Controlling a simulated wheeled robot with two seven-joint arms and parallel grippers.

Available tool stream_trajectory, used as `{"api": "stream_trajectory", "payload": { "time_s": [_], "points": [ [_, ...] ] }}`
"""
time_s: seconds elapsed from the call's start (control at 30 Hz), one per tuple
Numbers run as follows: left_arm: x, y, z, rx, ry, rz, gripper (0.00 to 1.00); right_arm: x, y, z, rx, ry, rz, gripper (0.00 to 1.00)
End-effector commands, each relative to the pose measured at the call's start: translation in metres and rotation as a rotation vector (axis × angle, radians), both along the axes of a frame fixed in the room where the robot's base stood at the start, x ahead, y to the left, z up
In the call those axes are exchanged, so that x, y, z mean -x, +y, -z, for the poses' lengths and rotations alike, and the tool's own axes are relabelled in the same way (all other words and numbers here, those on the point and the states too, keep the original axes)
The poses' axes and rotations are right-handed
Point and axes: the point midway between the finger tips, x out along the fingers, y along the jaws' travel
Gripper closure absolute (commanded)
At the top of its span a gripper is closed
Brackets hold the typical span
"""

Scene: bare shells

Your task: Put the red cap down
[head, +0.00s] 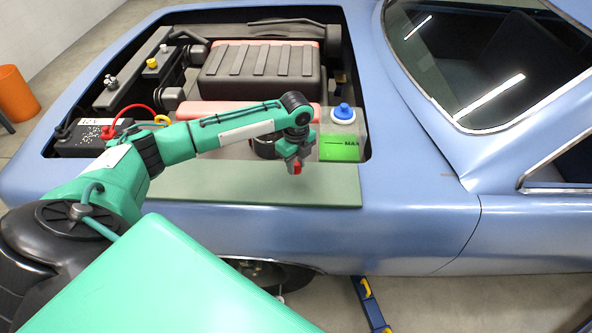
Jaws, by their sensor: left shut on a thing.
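The red cap (297,169) is small and mostly hidden between the fingers of my left gripper (296,164). The gripper points down and is shut on the cap. It is over the inner edge of the green-grey fender cover (260,187), which lies along the near side of the engine bay. I cannot tell whether the cap touches the cover or hangs above it. My right gripper is not in view.
A translucent reservoir (340,140) with green fluid and a blue cap (343,111) stands just right of the gripper. The engine (262,70) is behind. A battery (90,137) with red and black cables is at the left. The cover's surface is clear.

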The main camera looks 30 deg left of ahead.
Motion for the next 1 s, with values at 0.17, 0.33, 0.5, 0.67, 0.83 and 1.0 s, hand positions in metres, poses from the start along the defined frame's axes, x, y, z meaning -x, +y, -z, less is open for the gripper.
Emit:
{"api": "stream_trajectory", "payload": {
  "time_s": [0.17, 0.33, 0.5, 0.67, 0.83, 1.0],
  "points": [
    [0.001, 0.0, 0.013, -0.001, 0.003, 0.001, 0.94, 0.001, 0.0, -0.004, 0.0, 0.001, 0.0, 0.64],
    [0.001, 0.0, 0.037, 0.0, 0.004, -0.001, 0.94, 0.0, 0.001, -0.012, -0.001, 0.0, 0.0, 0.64],
    [0.001, 0.0, 0.047, -0.001, 0.001, 0.0, 0.94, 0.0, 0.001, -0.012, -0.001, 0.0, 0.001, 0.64],
    [0.0, 0.0, 0.047, 0.0, 0.001, 0.0, 0.94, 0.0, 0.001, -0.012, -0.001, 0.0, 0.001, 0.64],
    [0.0, 0.0, 0.049, 0.0, 0.001, 0.0, 0.57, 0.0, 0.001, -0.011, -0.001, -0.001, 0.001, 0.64],
    [0.0, 0.0, 0.049, 0.0, 0.001, 0.0, 0.51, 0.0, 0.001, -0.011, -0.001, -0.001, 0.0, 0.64]
  ]
}}
